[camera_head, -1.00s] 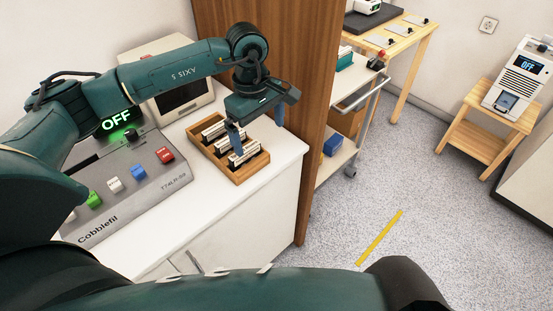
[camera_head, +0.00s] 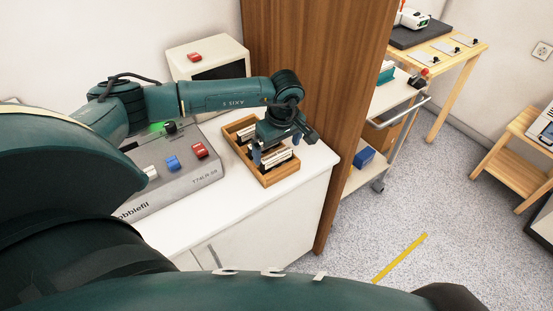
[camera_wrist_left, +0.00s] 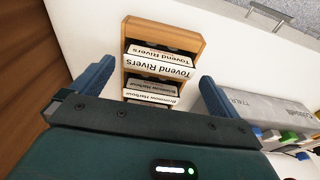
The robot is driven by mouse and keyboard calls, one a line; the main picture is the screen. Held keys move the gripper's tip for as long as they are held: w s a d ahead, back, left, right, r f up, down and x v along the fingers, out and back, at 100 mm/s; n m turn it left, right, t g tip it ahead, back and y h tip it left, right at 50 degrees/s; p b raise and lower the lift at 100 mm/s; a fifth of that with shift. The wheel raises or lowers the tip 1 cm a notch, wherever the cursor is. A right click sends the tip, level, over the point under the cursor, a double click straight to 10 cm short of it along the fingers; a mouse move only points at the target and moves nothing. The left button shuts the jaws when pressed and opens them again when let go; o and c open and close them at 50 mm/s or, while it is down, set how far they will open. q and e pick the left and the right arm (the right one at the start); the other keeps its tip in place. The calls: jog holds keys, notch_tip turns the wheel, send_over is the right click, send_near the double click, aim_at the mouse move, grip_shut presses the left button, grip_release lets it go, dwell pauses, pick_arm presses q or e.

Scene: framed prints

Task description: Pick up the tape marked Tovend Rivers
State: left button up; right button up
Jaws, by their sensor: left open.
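The tape marked Tovend Rivers (camera_wrist_left: 158,67) stands in a wooden tray (camera_wrist_left: 190,41), near the tray's far end in the left wrist view. Its label shows on two faces, white with black letters. Tapes marked Bronmoss Harbour (camera_wrist_left: 155,91) stand beside it. My left gripper (camera_wrist_left: 156,74) is open, its blue fingers apart on either side of the tray, with nothing between them touched as far as I can tell. In the head view my left gripper (camera_head: 280,150) is over the near part of the tray (camera_head: 282,176) and partly hides the tapes. My right gripper is not in view.
The tray is on a white counter (camera_head: 225,205). A grey console (camera_head: 185,180) with coloured buttons and a beige monitor (camera_head: 205,50) stand to the left. A brown wooden panel (camera_head: 310,80) rises just right of the counter. A trolley (camera_head: 385,140) is beyond it.

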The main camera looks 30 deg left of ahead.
pick_arm(q)
notch_tip(320, 180, down, 2)
jog(key=shift+w+a+f, duration=0.1)
jog(key=c, duration=0.8)
